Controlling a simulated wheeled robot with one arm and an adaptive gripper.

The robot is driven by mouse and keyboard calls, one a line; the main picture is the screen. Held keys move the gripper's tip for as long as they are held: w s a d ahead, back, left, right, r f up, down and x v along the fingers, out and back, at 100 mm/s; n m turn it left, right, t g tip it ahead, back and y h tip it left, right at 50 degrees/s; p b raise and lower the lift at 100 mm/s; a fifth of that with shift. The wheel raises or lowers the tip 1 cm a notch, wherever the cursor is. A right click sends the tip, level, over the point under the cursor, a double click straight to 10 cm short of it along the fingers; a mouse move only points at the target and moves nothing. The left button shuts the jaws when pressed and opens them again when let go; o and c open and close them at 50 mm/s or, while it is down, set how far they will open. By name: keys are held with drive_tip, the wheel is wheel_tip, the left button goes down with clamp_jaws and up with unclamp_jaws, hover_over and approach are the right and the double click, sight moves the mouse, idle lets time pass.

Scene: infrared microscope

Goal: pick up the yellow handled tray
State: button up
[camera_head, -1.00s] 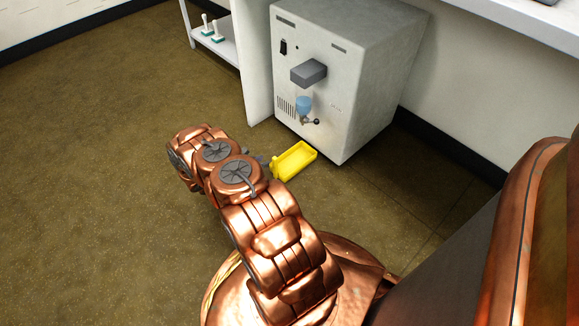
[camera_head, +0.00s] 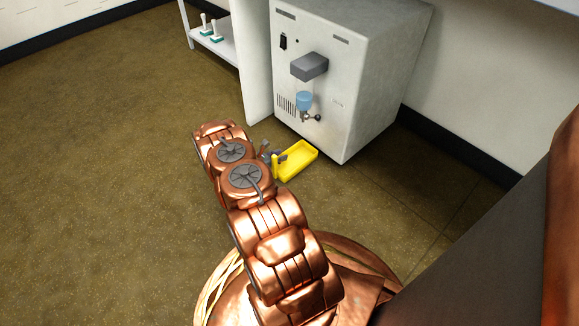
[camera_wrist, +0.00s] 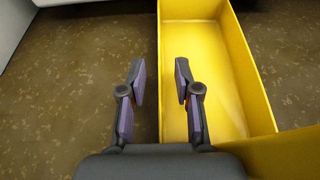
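The yellow handled tray (camera_head: 299,163) lies at the foot of the grey machine, with a raised yellow part at its left end. It also shows in the wrist view (camera_wrist: 212,60) as an open, empty box with a yellow panel at lower right. My gripper (camera_head: 269,155) is at the tray's left end, partly hidden behind my arm. In the wrist view my gripper (camera_wrist: 160,75) is open and empty. Its left finger is over the floor and its right finger over the tray's inside, with the tray's left wall between them. I cannot tell whether they touch it.
The grey machine (camera_head: 345,85) stands right behind the tray, with a blue cup (camera_head: 304,100) and a small knob on its front. A white shelf (camera_head: 222,47) holding small white-and-green items is at its left. The brown floor (camera_head: 110,150) to the left is clear.

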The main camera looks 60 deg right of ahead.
drive_tip(key=shift+d, duration=0.1)
clamp_jaws()
idle(0.5)
